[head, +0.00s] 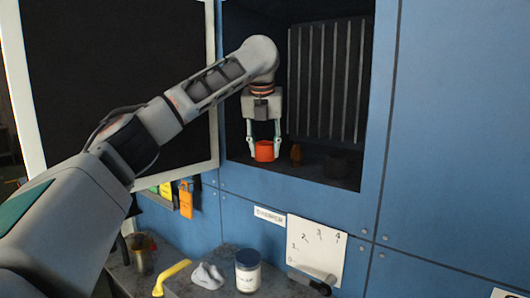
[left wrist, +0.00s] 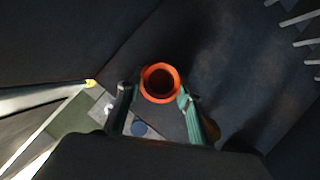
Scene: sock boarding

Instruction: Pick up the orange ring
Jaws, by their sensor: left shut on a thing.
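The orange ring (head: 265,151) is between the fingers of my left gripper (head: 264,146), inside the dark recess of the blue wall. In the left wrist view, the ring (left wrist: 160,83) shows its round opening, with one finger of my left gripper (left wrist: 158,110) on each side. The gripper is shut on the ring and points down. Whether the ring touches the recess floor is hard to tell. My right gripper is not in view.
The recess (head: 340,165) has ribbed panels at its back and a small orange-brown object (head: 295,154) right of the ring. An open door (head: 110,90) stands at left. Below, a bench holds a jar (head: 248,270), a yellow tool (head: 172,276) and a grey cloth (head: 208,276).

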